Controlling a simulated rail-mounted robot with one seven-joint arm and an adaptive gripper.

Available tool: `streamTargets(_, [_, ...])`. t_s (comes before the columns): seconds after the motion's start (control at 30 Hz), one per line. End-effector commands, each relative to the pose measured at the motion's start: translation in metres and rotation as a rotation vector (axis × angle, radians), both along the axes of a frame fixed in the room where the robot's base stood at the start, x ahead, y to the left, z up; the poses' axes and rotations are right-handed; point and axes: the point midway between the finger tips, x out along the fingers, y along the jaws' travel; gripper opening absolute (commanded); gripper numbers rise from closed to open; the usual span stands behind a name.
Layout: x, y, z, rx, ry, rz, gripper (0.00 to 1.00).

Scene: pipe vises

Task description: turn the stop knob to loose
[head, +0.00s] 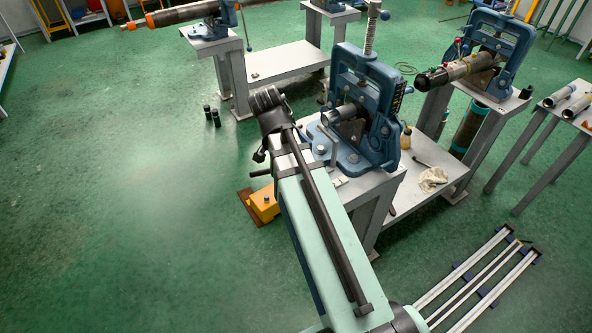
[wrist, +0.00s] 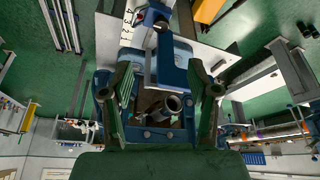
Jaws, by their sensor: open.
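A blue pipe vise (head: 362,85) stands bolted on a grey bench, with a short metal pipe (head: 340,115) in it. In the wrist view, the vise frame (wrist: 153,133) and the pipe (wrist: 172,104) lie beyond my open, empty gripper (wrist: 160,68). Its two green fingers are spread on either side of the view. A white scale with numbers (wrist: 134,18) is at the top of the wrist view, with a small blue and dark fitting (wrist: 158,20) beside it. I cannot tell for sure which part is the stop knob, nor its setting. My arm hides part of the bench in the head view.
A second blue vise (head: 497,50) with a dark pipe stands at the back right. A yellow box (head: 264,204) is on the floor left of the bench, with two dark cylinders (head: 212,116) farther back. A white cloth (head: 433,179) lies on the lower shelf. The left floor is clear.

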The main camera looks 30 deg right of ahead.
Motion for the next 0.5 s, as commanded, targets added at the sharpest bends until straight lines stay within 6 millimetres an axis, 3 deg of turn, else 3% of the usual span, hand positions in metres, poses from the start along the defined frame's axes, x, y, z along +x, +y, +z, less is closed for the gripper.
streamTargets(0.17, [0.001,-0.003,0.006,-0.003,-0.015,-0.018,0.6])
streamTargets(0.5, [0.008,-0.015,-0.027,-0.002,-0.011,-0.016,0.6])
